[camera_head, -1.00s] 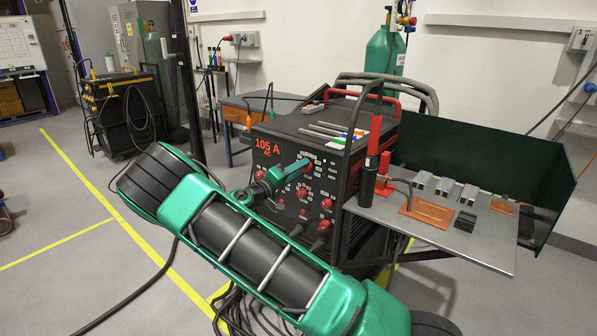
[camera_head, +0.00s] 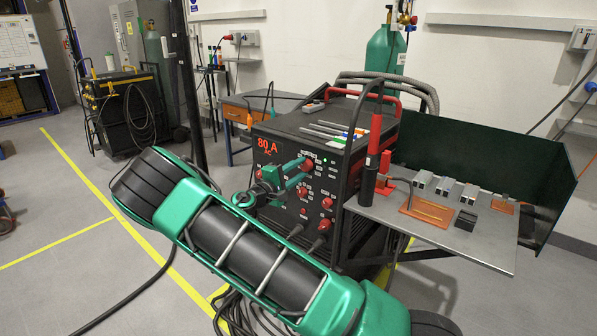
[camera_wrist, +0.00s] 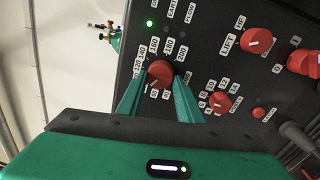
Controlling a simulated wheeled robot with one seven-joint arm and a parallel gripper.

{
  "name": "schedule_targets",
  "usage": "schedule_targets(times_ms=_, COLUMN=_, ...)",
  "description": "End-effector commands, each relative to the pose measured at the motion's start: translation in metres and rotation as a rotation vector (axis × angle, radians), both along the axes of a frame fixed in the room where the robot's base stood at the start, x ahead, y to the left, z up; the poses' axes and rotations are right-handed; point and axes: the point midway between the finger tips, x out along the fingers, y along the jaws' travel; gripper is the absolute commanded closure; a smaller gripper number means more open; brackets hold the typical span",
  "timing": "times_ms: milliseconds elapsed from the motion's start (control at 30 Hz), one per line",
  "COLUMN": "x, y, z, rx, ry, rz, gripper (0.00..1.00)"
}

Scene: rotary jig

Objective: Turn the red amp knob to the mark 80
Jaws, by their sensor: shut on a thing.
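The red amp knob (camera_wrist: 160,72) is on the black front panel of the welding machine, inside a ring of number labels. My gripper (camera_wrist: 160,88) is shut on it, with one green finger on each side. In the head view the knob (camera_head: 307,165) shows at the tips of my gripper (camera_head: 303,170). The red display (camera_head: 268,145) on the panel reads 80 A. The fingers hide part of the label ring, and the knob's pointer is too small to read for certain.
Other red knobs (camera_wrist: 256,41) sit close by on the same panel, to the right in the wrist view. A grey side shelf (camera_head: 385,203) with a torch and small blocks stands right of the machine. Cables lie on the floor below.

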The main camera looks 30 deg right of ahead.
Motion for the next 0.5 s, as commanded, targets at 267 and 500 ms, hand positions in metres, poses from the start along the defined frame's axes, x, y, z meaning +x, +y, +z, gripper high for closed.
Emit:
schedule_targets(times_ms=267, x=0.003, y=0.0045, z=-0.0041, rx=0.004, ry=0.012, rz=0.011, gripper=0.9)
schedule_targets(times_ms=500, x=0.0025, y=0.004, z=-0.0039, rx=0.004, ry=0.012, rz=0.009, gripper=0.51)
